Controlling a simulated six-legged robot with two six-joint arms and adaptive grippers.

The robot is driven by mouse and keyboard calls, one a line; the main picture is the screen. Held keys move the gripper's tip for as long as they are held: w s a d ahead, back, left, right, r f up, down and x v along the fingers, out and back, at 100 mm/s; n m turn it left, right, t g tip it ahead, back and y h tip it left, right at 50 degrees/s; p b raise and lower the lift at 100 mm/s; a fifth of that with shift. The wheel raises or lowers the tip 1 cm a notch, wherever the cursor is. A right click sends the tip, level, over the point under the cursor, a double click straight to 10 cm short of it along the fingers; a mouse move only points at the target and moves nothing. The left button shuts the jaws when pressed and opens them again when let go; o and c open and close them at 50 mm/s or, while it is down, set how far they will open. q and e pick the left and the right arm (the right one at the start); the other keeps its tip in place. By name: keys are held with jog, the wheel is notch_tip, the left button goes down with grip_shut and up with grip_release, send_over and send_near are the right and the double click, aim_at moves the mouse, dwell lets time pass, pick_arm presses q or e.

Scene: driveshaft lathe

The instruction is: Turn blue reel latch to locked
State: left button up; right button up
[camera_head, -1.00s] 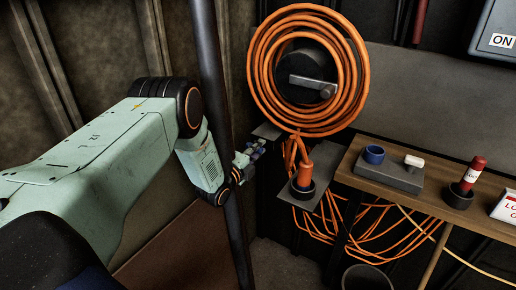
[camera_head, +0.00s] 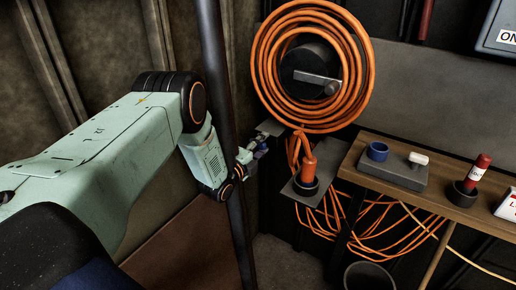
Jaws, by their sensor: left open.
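A small blue piece (camera_head: 263,142), which looks like the blue reel latch, shows at the tips of my left gripper (camera_head: 254,149), below and left of the cable reel. The fingers partly hide it, and I cannot tell its turned position or whether they touch it. My left gripper is open, at the edge of a small grey bracket (camera_head: 270,128). The reel's orange cable (camera_head: 263,70) hangs coiled around a dark hub (camera_head: 305,60) with a grey crank bar (camera_head: 315,79). My right gripper is not in view.
A dark vertical pole (camera_head: 213,70) stands close beside my left wrist. An orange plug (camera_head: 309,168) stands in a socket right of the gripper.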

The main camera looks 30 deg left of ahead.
pick_arm(q)
jog(key=s, duration=1.2)
jog(key=shift+a, duration=0.2)
jog(key=s+d+f+n+g, duration=0.6)
jog(key=s+f+n+g, duration=0.4)
jog(key=f+n, duration=0.4)
jog(key=s+d+n+g, duration=0.2)
jog(key=s+d+g, duration=0.2)
jog(key=s, duration=0.9)
jog(key=s+d+f+n+g, duration=0.1)
jog(key=s+d+n+g, duration=0.2)
jog(key=s, duration=1)
jog(key=shift+s+d+g+y, duration=0.3)
jog(key=shift+s+d+g, duration=0.15)
jog(key=shift+d, duration=0.5)
